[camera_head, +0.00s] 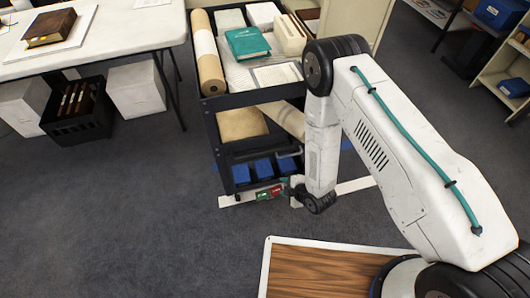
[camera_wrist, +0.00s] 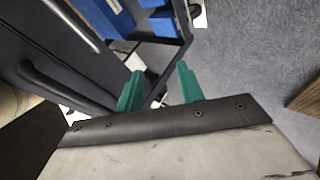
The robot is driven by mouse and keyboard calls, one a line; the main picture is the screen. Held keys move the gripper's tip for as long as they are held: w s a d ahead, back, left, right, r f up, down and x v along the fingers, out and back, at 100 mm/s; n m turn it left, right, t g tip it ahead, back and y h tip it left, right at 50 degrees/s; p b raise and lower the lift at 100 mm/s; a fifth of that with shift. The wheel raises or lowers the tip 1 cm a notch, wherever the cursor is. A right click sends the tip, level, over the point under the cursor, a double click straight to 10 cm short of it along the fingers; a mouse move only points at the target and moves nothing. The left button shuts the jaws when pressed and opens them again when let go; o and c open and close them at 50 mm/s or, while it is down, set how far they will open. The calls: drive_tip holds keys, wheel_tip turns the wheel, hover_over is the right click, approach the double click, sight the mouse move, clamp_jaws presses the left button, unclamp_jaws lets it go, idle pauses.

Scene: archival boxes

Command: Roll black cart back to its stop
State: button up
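The black cart (camera_head: 212,130) stands in the middle of the head view, its shelves loaded with rolls, boxes and books. In the wrist view its dark frame (camera_wrist: 60,70) fills the upper left. My gripper (camera_wrist: 160,70) is open, with two teal fingers apart. A dark cart bar shows behind and between the fingers; I cannot tell whether they touch it. In the head view my gripper is low at the cart's front right corner, mostly hidden by my arm. A white strip (camera_head: 228,201) lies on the floor by the cart; I cannot tell whether it is the stop.
A red and green tag (camera_head: 268,192) is at the cart's lower front. A white table (camera_head: 120,30) stands left, with a black crate (camera_head: 75,128) and white boxes below. A wood-topped surface (camera_head: 315,275) is nearest me. Carpet at the left front is clear.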

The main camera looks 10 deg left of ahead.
drive_tip(key=w+a+r+n+t+y, duration=0.3)
drive_tip(key=r, duration=0.2)
drive_tip(key=n+t+y, duration=0.2)
approach(265, 151)
drive_tip(key=x, duration=0.7)
drive_tip(key=f+x, duration=0.1)
drive_tip(key=x, duration=0.2)
clamp_jaws()
